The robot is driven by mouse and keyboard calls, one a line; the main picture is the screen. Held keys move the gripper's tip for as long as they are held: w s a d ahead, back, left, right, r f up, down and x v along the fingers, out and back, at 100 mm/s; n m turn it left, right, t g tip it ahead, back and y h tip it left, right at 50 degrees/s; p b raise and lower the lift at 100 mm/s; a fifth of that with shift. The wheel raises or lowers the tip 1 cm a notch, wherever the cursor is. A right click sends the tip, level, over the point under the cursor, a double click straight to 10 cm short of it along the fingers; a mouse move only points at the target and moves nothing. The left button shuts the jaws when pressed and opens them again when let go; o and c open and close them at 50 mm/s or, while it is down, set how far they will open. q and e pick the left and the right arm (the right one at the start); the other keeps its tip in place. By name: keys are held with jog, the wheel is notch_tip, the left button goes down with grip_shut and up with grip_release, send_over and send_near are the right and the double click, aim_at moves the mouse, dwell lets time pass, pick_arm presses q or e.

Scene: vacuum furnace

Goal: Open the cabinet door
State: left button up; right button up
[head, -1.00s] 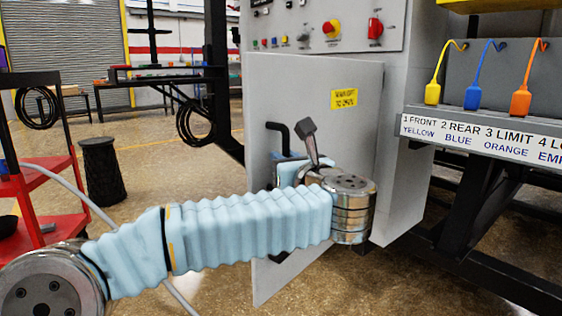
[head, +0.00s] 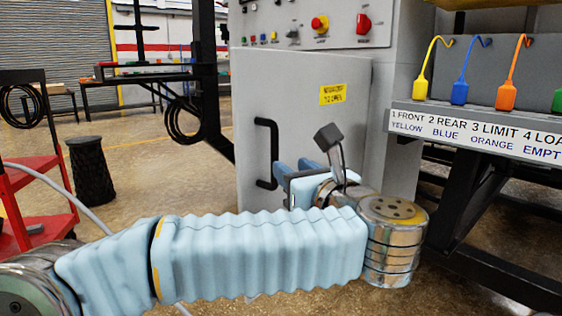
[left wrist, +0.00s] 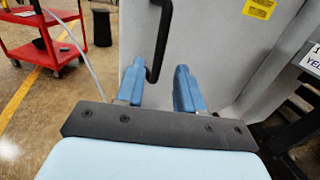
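My left gripper (head: 294,183) has blue fingers spread apart, just right of the handle in the head view. It is open and empty; the left wrist view shows a clear gap between its fingertips (left wrist: 160,80). My right gripper is not in view.
A control panel (head: 320,25) with red knobs is above the door. A shelf with colored tags (head: 450,120) stands at the right on a black frame. A red cart (head: 35,190) and dark stool (head: 90,170) are at the left. Floor between stool and door is clear.

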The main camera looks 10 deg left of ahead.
pick_arm(q)
jog(key=v, duration=0.4)
jog(key=shift+s+d, duration=0.15)
jog(key=shift+s, duration=0.1)
jog(key=shift+w+f, duration=0.1)
